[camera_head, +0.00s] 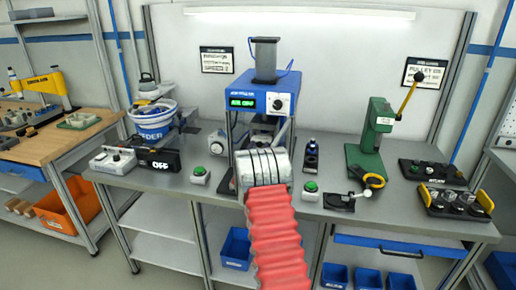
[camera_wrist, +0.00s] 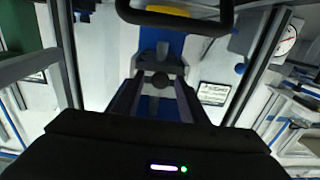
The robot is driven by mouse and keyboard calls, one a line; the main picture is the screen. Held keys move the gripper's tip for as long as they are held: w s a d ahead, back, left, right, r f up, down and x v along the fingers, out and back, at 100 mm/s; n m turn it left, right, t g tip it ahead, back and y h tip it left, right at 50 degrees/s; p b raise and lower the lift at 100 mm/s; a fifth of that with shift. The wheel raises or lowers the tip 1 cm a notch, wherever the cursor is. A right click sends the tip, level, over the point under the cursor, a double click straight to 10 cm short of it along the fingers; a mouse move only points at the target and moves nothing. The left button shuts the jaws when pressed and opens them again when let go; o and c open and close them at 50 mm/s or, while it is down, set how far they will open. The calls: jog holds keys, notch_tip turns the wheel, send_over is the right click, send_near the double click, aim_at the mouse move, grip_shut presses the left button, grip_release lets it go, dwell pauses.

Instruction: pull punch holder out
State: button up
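The blue-topped press (camera_head: 262,100) with a lit green display stands at the middle of the bench in the head view. My arm's grey wrist and red bellows cover its lower front, so my gripper is hidden there. In the wrist view my gripper (camera_wrist: 160,85) shows as two dark finger-like shapes with a gap between them. Grey and blue parts show in and beyond that gap. I cannot tell whether the fingers touch anything. I cannot make out the punch holder for sure in either view.
Two green-button boxes (camera_head: 199,174) (camera_head: 310,188) flank my wrist. A small dark stand (camera_head: 311,152) is right of the press. A green lever press (camera_head: 371,150) stands farther right. A blue-white feeder bowl (camera_head: 152,122) is at left.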

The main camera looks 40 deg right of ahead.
jog(key=shift+c, duration=0.5)
grip_shut()
